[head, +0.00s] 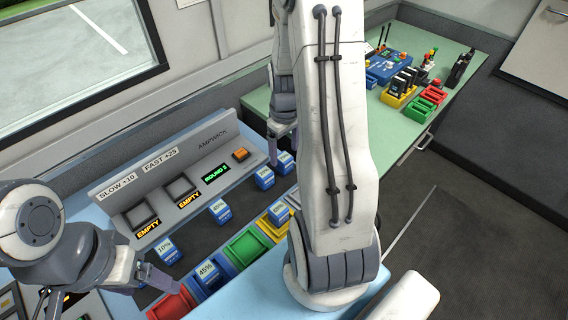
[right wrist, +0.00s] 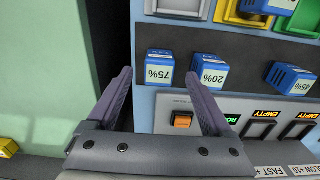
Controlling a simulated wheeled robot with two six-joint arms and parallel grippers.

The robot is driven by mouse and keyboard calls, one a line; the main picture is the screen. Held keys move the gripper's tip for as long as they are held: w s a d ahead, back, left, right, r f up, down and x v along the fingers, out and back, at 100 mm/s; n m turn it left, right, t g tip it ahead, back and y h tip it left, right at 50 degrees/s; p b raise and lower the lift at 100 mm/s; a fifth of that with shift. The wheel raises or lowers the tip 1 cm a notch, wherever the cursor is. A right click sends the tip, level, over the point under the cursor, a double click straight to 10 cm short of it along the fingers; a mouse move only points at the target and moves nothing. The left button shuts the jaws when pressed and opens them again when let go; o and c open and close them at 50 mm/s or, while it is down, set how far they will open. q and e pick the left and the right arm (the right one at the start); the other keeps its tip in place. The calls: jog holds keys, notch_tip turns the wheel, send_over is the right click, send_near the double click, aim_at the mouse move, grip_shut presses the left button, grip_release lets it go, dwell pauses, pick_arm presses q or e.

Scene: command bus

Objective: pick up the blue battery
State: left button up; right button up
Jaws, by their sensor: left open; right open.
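Several blue batteries with white percent labels are in view. In the head view, one battery (head: 285,162) is at the far end of the charger's dark strip, with another (head: 264,178) beside it. In the right wrist view these are the 75% battery (right wrist: 159,69) and the 20% battery (right wrist: 209,72). More batteries stand nearer in the head view: one mid-strip (head: 220,211), a 10% one (head: 167,250) and a 45% one (head: 208,273). My right gripper (right wrist: 160,86) is open and empty, its fingers spread before the 75% and 20% batteries. My left gripper (head: 160,281) is open near the 10% battery.
The Ampwick charger (head: 211,146) has two slots marked EMPTY and an orange button (right wrist: 183,120). Red (head: 171,304), green (head: 249,246) and yellow (head: 266,229) trays line the near edge. A green counter (head: 438,66) holds coloured bins at the back. My right arm hides the middle.

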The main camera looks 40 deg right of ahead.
aim_at(284, 156)
jog(key=shift+w+f, duration=0.1)
jog(key=shift+f, duration=2.6)
grip_shut()
jog(key=shift+r, duration=0.1)
jog(key=shift+w+r, duration=0.1)
jog(key=shift+r, duration=0.45)
notch_tip(284, 156, up, 3)
jog(key=shift+f, duration=0.1)
jog(key=s+d+r, duration=0.5)
jog(key=s+r, duration=0.2)
jog(key=s, duration=0.3)
jog(key=shift+s, duration=0.4)
